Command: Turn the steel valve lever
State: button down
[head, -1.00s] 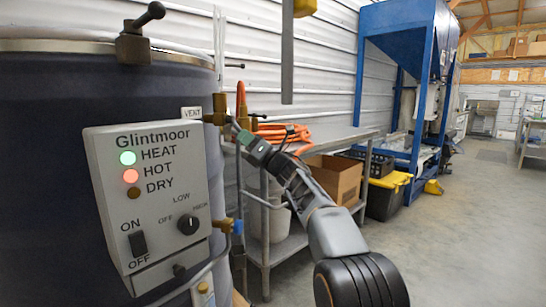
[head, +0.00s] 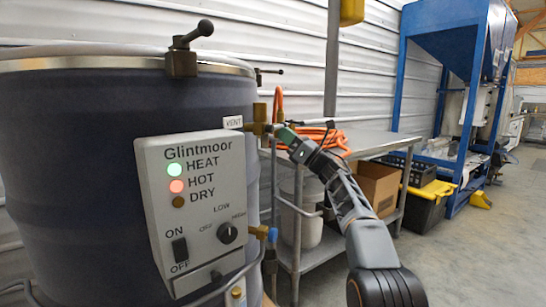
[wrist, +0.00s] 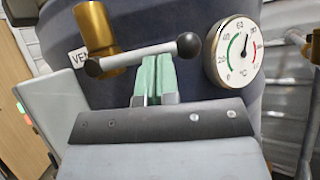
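The steel valve lever (wrist: 140,58) is a thin grey rod with a black ball knob at its right end and a dark cap at its left. It crosses in front of a brass valve (wrist: 97,28) beside the VENT label in the wrist view. In the head view the brass valve (head: 260,118) sits on the dark drum's right side, and the lever is too small to make out clearly. My gripper (wrist: 156,62) has green fingertips that lie together, right at the rod's middle. I cannot tell whether they touch it. My gripper (head: 283,132) also shows just right of the valve.
A Glintmoor control box (head: 193,205) with HEAT and HOT lamps lit is on the drum (head: 80,130). A dial gauge (wrist: 234,52) is right of the knob. A steel table (head: 375,142) with an orange hose stands behind my arm. Open floor lies to the right.

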jog(key=shift+f, duration=0.1)
dwell(0.3)
jog(key=w+a+f+b+v, duration=0.15)
jog(key=b+v, duration=0.45)
jog(key=v, duration=0.6)
jog(key=s+d+r+m+t+h+p, duration=0.25)
jog(key=r+m+t+h+p, duration=0.3)
jog(key=m+h+p, duration=0.65)
jog(key=s+d+r+m+t+h+p, duration=0.1)
jog(key=d+r+m+t+h+p, duration=0.5)
jog(key=m, duration=1.1)
jog(key=s+a+f+m+g+h+p, duration=0.1)
jog(key=s+f+m+g+p, duration=0.1)
jog(key=s+m+g+p, duration=0.4)
jog(key=s+a+f+m+g+h+p, duration=0.1)
jog(key=s+m+g+p, duration=0.5)
jog(key=s, duration=0.9)
jog(key=s+a+f+m+g+h+p, duration=0.2)
jog(key=s+f+m+g+p, duration=0.3)
jog(key=s+p, duration=0.3)
jog(key=shift+s+a+m+g+p, duration=0.15)
jog(key=shift+s+m+g+p, duration=0.2)
jog(key=shift+s+m+g, duration=0.65)
